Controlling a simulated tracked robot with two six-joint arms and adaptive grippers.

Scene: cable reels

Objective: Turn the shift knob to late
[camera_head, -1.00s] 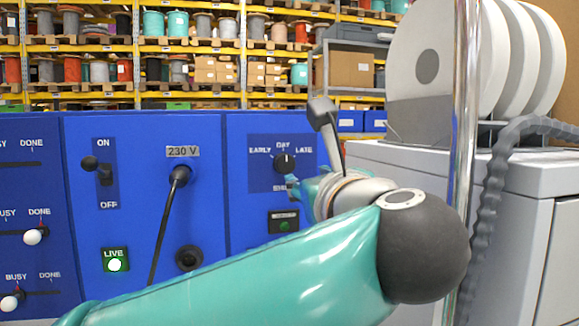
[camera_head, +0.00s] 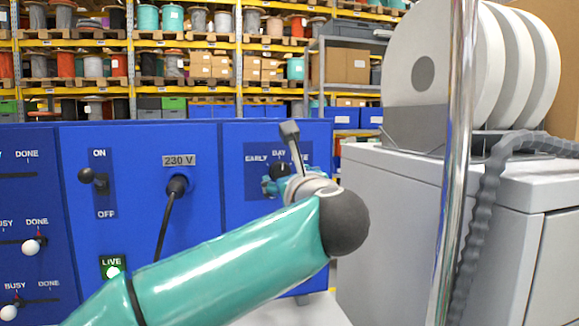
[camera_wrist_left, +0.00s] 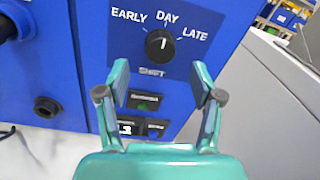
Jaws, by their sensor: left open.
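The black shift knob (camera_wrist_left: 159,44) is on the blue panel under the words EARLY, DAY and LATE. Its white pointer mark points up towards DAY. In the head view the knob (camera_head: 281,169) is partly hidden behind my left arm's wrist parts. My left gripper (camera_wrist_left: 160,84) is open and empty in the left wrist view, its two fingertips apart below the knob, one to each side. In the head view my left gripper (camera_head: 274,186) is just in front of the panel, small and partly hidden. My right gripper is not in view.
Left of the knob are an ON/OFF lever (camera_head: 88,176), a cable plugged in under the 230 V label (camera_head: 179,160) and a lit LIVE lamp (camera_head: 113,272). Small displays (camera_wrist_left: 142,102) sit below the knob. A grey cabinet (camera_head: 420,200) and a chrome pole (camera_head: 456,150) stand at right.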

